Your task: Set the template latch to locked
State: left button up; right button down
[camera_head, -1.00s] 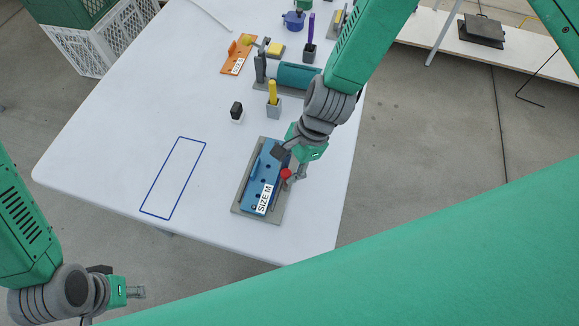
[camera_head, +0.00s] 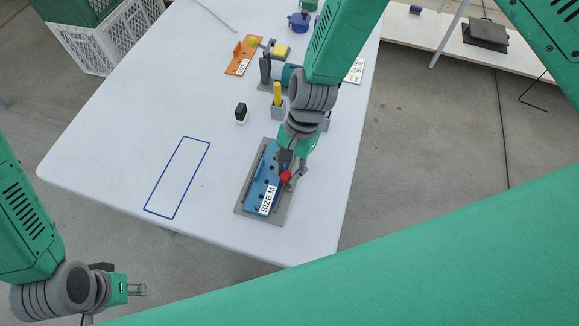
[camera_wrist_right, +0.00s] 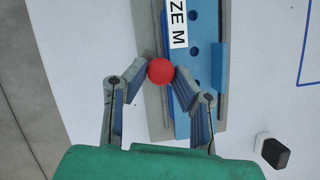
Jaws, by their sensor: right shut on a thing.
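The blue template (camera_head: 266,172) marked SIZE M lies on a grey base plate (camera_head: 245,207) at the table's near right. A red knob (camera_head: 285,176), seemingly the latch handle, sits at the template's right edge. In the right wrist view the red knob (camera_wrist_right: 160,70) is between the fingertips of my right gripper (camera_wrist_right: 160,78), which is shut on it. The same gripper (camera_head: 287,172) reaches down over the template's right side in the head view. The latch's lever is mostly hidden. My left gripper (camera_head: 138,289) hangs off the table at lower left, empty; its finger opening is unclear.
A blue outlined rectangle (camera_head: 178,178) on the white table is empty. A black-and-white block (camera_head: 241,113), a yellow-handled item in a grey holder (camera_head: 278,100) and an orange template (camera_head: 243,57) stand farther back. The table's left part is clear.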

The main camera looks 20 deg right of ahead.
jog(key=n, duration=0.2)
jog(key=a+n+g+h, duration=0.1)
jog(key=n, duration=0.1)
jog(key=shift+s+f+n+h, duration=0.1)
jog(key=shift+s+n+h, duration=0.05)
jog(key=shift+n+h, duration=0.2)
jog(key=shift+s+n+g+h+b, duration=0.1)
jog(key=shift+n+g+h+b, duration=0.2)
jog(key=shift+n, duration=0.55)
jog(key=shift+a, duration=0.1)
jog(key=c, duration=1.3)
grip_release()
jog(key=shift+c, duration=0.2)
